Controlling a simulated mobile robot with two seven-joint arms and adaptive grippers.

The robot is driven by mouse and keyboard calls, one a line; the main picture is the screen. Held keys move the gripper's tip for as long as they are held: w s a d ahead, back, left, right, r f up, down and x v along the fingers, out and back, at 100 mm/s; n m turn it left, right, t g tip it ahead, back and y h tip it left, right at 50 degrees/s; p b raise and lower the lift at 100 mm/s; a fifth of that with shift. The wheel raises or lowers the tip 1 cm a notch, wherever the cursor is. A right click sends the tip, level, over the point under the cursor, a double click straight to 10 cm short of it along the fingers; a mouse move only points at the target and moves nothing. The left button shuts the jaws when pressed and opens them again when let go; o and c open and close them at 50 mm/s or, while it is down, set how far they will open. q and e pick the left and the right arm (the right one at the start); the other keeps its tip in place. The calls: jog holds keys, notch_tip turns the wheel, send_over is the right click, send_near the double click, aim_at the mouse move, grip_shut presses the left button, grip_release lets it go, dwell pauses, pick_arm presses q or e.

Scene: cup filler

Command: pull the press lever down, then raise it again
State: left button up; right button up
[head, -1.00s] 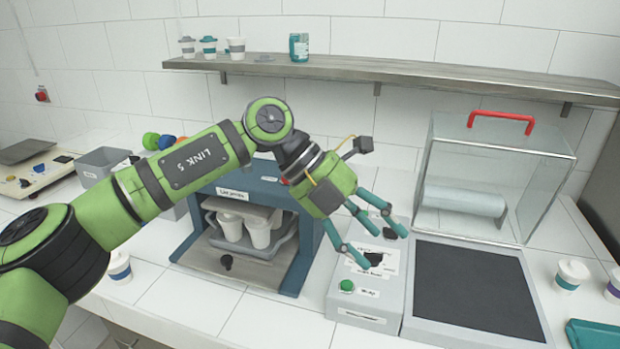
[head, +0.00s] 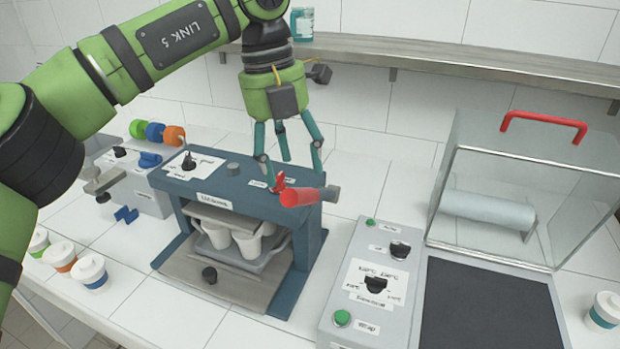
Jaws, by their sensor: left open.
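The blue press (head: 233,200) stands left of centre, with a label on its front edge and white cups (head: 248,243) on a grey tray in its open bay. Its lever (head: 302,197) is a thick red handle with a grey end, sticking out at the press's right front, roughly level. My left gripper (head: 294,176) is open and points down just above and behind the lever, its teal fingers spread. The fingertips are close to the lever; I cannot tell whether they touch it. My right gripper is not in view.
A grey control box (head: 345,295) with knobs and green buttons stands right of the press. Beyond it are a dark pad (head: 490,305) and a clear cover with a red handle (head: 543,122). Lidded cups (head: 90,271) stand at the lower left. A shelf (head: 440,60) runs behind.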

aim_at(297, 195)
pick_arm(q)
jog(key=f, duration=0.1)
jog(key=f+p, duration=0.1)
jog(key=f, duration=0.1)
jog(key=s+f, duration=0.1)
jog(key=shift+d+f, duration=0.25)
jog(key=shift+w+d+f+p, duration=0.1)
jog(key=shift+f+p, duration=0.15)
jog(key=shift+f, duration=0.25)
jog(key=shift+w+d+f+p, duration=0.1)
jog(key=shift+f+p, duration=0.15)
jog(key=shift+f, duration=0.2)
jog(key=shift+w+f, duration=0.1)
jog(key=shift+f, duration=0.15)
jog(key=shift+d, duration=0.1)
grip_shut()
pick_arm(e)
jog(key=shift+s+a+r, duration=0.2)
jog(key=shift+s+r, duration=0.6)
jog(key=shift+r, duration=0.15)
